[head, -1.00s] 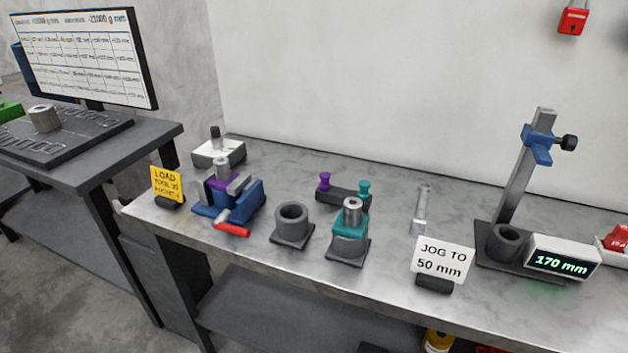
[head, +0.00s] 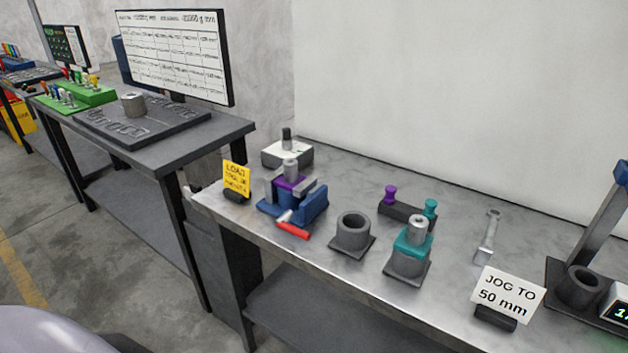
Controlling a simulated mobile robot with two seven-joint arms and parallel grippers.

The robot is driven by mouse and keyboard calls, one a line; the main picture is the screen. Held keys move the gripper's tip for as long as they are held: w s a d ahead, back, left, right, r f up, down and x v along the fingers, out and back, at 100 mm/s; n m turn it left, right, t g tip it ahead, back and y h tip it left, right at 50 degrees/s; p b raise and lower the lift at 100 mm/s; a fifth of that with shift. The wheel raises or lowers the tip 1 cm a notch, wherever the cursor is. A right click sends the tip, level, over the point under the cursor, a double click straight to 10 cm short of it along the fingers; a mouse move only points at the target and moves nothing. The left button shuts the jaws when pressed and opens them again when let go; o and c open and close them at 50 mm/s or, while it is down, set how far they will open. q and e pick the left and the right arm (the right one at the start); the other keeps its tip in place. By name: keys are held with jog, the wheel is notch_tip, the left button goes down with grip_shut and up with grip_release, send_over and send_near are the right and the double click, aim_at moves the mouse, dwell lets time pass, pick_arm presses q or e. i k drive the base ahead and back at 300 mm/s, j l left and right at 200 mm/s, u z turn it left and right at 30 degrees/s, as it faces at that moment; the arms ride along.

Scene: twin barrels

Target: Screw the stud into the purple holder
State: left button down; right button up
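The purple holder (head: 289,184) sits upright in a blue vise (head: 313,205) with a red handle, at the left of the marble-topped bench. A grey metal cylinder (head: 291,168) stands up from the holder. A purple stud (head: 390,195) and a teal stud (head: 431,207) stand on a dark rack (head: 408,213) to the right, towards the back. A teal holder (head: 413,245) with a metal cylinder stands in a grey socket in front of the rack. Neither of my grippers shows in the head view.
An empty grey socket (head: 353,232) stands between the vise and the teal holder. A wrench (head: 489,236) lies further right, behind a "JOG TO 50 mm" sign (head: 508,291). A yellow sign (head: 236,177) stands left of the vise. A dark side bench (head: 190,140) adjoins at left.

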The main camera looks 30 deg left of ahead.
aim_at(290, 179)
jog(key=k+j+z, duration=0.1)
jog(key=j+z, duration=0.2)
jog(key=j, duration=0.25)
jog(key=k+j+z, duration=0.3)
jog(key=j, duration=0.2)
jog(key=k+j+z, duration=0.1)
jog(key=j+z, duration=0.2)
jog(key=j, duration=0.2)
jog(key=k+j+z, duration=0.6)
jog(key=j, duration=0.15)
